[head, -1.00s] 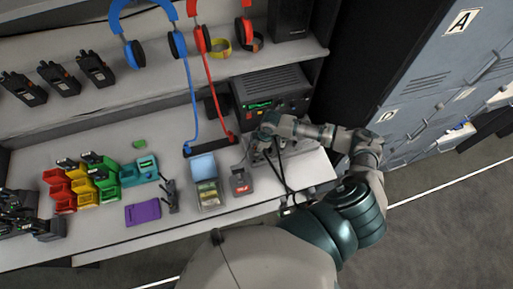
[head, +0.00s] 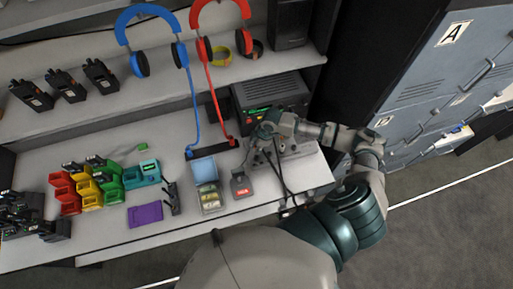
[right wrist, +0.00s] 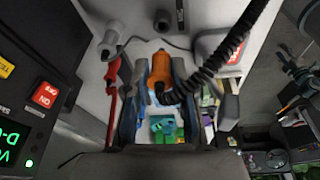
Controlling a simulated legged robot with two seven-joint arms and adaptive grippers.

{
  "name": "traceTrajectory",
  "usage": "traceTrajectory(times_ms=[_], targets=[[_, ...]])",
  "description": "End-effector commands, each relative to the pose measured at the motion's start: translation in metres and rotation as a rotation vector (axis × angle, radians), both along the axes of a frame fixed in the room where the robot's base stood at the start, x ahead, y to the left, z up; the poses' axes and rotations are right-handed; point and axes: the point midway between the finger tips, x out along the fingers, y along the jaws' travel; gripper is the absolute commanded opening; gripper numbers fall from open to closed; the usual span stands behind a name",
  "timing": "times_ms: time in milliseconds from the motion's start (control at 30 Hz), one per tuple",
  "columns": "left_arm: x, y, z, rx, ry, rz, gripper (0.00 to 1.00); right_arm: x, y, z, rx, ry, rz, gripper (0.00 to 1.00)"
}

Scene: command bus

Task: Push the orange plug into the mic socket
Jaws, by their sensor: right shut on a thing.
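My right gripper (head: 264,134) is at the front of the black radio unit (head: 272,92), low over the desk. In the right wrist view, its fingers (right wrist: 160,95) are shut around the orange plug (right wrist: 160,72). A coiled black cable (right wrist: 225,50) runs from the plug to the upper right. The radio's face with a green display and a red button (right wrist: 46,95) is at the left of that view, beside the gripper. I cannot make out the mic socket in either view. In the head view the plug is hidden by the gripper. My left gripper is not in view.
A small grey box with a red label (head: 241,184) and an open blue-lidded box (head: 208,197) stand left of the gripper. Coloured bins (head: 90,186) and handheld radios (head: 62,84) are farther left. Headphones (head: 150,45) hang above. Grey lockers (head: 440,75) stand at the right.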

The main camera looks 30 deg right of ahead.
Motion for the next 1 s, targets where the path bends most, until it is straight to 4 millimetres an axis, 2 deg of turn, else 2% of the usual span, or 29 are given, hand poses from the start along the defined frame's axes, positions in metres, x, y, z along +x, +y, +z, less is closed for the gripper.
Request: traceTrajectory(times_ms=[300, 433, 567, 800, 1000], targets=[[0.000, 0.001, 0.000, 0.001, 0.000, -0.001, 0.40, 0.000, 0.000, 0.001, 0.000, 0.000, 0.005, 0.01], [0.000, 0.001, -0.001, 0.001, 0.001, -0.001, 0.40, 0.001, 0.001, 0.003, -0.013, -0.003, 0.086, 0.01], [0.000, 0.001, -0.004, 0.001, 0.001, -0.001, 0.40, 0.002, 0.001, 0.006, -0.038, -0.008, 0.303, 0.01], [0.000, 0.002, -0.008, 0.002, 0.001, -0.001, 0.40, 0.002, 0.001, 0.017, -0.057, -0.015, 0.780, 0.01], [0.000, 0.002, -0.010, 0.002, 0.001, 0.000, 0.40, 0.001, 0.002, 0.023, -0.046, -0.026, 1.009, 0.01]])
